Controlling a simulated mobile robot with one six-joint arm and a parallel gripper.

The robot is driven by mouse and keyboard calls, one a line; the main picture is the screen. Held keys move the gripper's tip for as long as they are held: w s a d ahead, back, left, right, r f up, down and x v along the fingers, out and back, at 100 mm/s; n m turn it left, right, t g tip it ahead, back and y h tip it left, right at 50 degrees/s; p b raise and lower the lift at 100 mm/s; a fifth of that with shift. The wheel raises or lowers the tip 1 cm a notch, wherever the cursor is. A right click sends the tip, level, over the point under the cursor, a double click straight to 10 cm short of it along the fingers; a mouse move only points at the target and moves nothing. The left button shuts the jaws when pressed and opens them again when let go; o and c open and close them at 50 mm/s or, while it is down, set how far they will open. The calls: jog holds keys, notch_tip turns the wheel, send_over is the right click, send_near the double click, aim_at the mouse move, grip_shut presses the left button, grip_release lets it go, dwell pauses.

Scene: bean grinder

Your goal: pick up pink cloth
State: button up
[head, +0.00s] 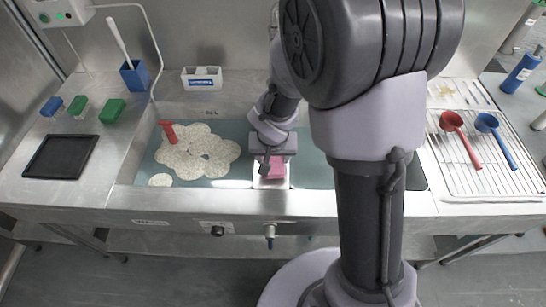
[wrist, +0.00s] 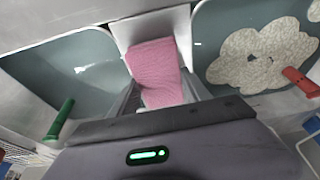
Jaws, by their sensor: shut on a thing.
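The pink cloth (wrist: 155,68) shows in the wrist view as a folded, textured piece between the two fingers of my gripper (wrist: 160,98). My gripper is shut on it. The cloth lies over the pale divider (wrist: 183,25) between the two sink basins; whether it still touches the divider I cannot tell. In the head view, my gripper (head: 271,162) points down at the divider, and a part of the pink cloth (head: 274,170) shows below it. My arm hides the rest of the cloth there.
The left basin holds foamy water and a red-handled tool (head: 168,132). A black tray (head: 60,157), green and blue sponges (head: 77,105) and a blue holder (head: 134,77) stand left. A red scoop (head: 459,138) and a blue scoop (head: 496,140) lie on the right rack.

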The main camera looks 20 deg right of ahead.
aim_at(273, 159)
notch_tip(273, 159, up, 3)
jog(key=shift+r+p, duration=0.1)
jog(key=shift+p, duration=0.75)
jog(key=s+a+b, duration=0.2)
jog(key=s, duration=0.2)
jog(key=s+a+b, duration=0.2)
jog(key=s+a, duration=0.1)
jog(key=s, duration=0.2)
jog(key=s+a+b, duration=0.2)
jog(key=s+b, duration=0.1)
jog(key=s, duration=0.1)
jog(key=shift+s+a+r, duration=0.15)
jog(key=shift+r, duration=0.15)
jog(key=shift+s+a+r, duration=0.2)
jog(key=shift+s+r, duration=0.2)
